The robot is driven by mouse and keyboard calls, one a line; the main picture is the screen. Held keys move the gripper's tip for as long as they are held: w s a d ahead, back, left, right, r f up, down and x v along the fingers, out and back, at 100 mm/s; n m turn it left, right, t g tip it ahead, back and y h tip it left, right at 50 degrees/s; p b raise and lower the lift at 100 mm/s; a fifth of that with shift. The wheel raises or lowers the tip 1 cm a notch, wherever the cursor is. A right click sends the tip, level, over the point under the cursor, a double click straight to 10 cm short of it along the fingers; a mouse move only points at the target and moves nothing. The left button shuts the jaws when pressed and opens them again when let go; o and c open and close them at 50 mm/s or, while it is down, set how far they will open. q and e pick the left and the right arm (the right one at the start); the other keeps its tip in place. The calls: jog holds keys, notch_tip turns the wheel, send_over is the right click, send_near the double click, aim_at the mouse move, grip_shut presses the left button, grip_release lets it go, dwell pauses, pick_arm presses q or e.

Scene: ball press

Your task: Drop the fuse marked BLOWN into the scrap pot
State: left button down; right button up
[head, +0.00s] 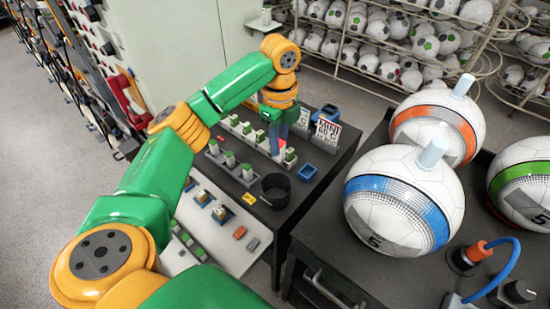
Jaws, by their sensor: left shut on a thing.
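My left gripper (277,147) reaches down over the rows of fuses on the dark bench, shut on what looks like a fuse, mostly hidden by the fingers. No BLOWN mark is readable at this size. A black round pot (275,201), likely the scrap pot, stands in front of the gripper, at the bench's near side. My right gripper is out of view.
Small blue trays (307,172) sit right of the rails, near a printed card (327,132). A pale panel (205,235) with more parts lies in front. Large footballs (403,200) crowd the right bench. Ball racks (390,35) stand behind.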

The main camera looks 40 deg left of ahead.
aim_at(279, 159)
pick_arm(q)
jog(key=shift+w+a+f, duration=0.1)
jog(key=shift+w+f, duration=0.05)
jog(key=shift+f, duration=0.05)
notch_tip(279, 159, down, 6)
jog(key=shift+r, duration=0.15)
jog(key=c, duration=0.7)
grip_release()
jog(key=shift+o, duration=0.2)
jog(key=shift+m, duration=0.3)
notch_tip(279, 159, up, 6)
jog(key=shift+r+b, duration=0.25)
jog(key=shift+b, duration=0.6)
jog(key=shift+r, duration=0.35)
